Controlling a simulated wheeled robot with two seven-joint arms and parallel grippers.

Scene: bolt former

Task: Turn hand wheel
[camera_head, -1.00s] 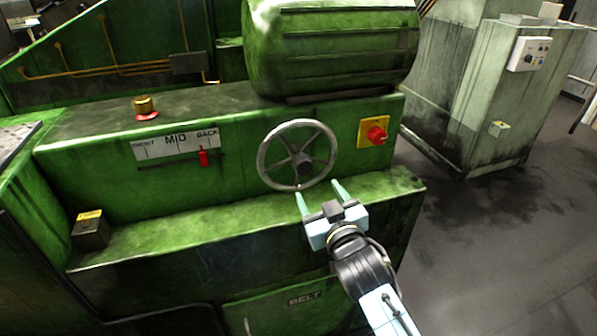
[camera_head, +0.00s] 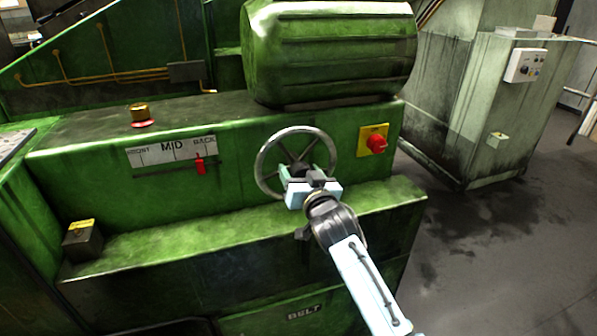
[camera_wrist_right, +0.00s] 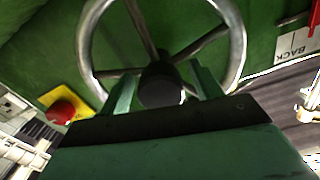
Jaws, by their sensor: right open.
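The hand wheel (camera_head: 262,158) is a spoked metal ring with a dark hub, mounted upright on the front of the green machine. My right gripper (camera_head: 308,172) is in front of its lower half and covers part of the rim and hub. In the right wrist view the wheel (camera_wrist_right: 238,45) fills the upper middle. The open fingers of my right gripper (camera_wrist_right: 163,90) point at the dark hub (camera_wrist_right: 160,85), one on each side of it. I cannot tell whether they touch it. My left gripper is not in view.
A red knob on a yellow plate (camera_head: 376,142) is right of the wheel. A FRONT-MID-BACK scale (camera_head: 165,152) with a red pointer (camera_head: 200,166) is to its left. A green ledge (camera_head: 170,238) juts out below. A grey cabinet (camera_head: 480,110) stands at the right, with bare floor before it.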

